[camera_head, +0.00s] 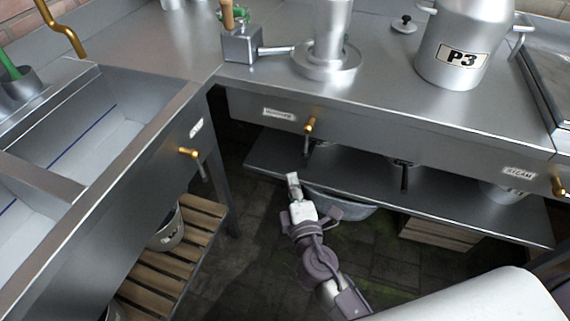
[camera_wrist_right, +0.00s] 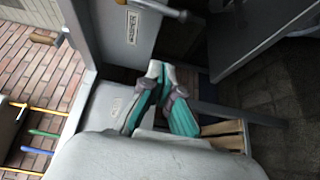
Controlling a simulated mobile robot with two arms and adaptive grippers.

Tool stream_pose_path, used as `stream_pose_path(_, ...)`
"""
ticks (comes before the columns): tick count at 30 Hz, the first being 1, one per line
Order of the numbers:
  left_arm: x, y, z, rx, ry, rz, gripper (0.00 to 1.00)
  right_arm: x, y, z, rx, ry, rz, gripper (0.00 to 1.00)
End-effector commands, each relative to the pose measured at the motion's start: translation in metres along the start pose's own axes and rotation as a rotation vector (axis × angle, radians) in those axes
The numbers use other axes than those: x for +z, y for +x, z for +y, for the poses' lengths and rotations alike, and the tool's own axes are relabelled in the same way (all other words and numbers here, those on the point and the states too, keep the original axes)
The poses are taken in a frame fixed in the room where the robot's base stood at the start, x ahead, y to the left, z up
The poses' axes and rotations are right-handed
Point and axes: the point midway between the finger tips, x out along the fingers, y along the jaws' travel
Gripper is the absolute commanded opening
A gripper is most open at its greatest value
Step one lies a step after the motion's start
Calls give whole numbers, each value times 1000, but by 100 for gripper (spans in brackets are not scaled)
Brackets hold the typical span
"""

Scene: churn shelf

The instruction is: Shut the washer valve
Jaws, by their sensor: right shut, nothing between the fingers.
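A brass valve (camera_head: 309,126) with a grey lever hanging down sits on the front panel of the back counter. The label (camera_head: 278,114) to its left is long but too blurred to read surely; in the right wrist view the label (camera_wrist_right: 132,27) is turned on its side, with a valve lever (camera_wrist_right: 158,7) beside it. My right gripper (camera_head: 292,180) is shut and empty, below and slightly left of this valve, apart from it. Its fingers also show in the right wrist view (camera_wrist_right: 156,72). My left gripper is in neither view.
Another brass valve (camera_head: 188,153) is on the sink front, its label (camera_head: 196,128) unclear. A third valve (camera_head: 559,187) is at the right, near a STEAM label (camera_head: 518,173). A lower shelf (camera_head: 455,208) juts out under the counter. A slatted wooden rack (camera_head: 165,270) stands below the sink.

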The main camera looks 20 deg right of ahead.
Motion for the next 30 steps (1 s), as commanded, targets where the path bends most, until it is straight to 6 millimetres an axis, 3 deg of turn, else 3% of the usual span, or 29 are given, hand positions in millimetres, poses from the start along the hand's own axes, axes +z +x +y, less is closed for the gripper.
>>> stream_pose_path(4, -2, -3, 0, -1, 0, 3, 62, 0, 0, 10, 27, -15, -4, 0)
stream_pose_path(16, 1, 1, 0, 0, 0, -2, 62, 0, 10, 11, 26, -12, -3, 0)
stream_pose_path(30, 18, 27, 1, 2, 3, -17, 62, 0, 103, 13, 25, -13, -3, 0)
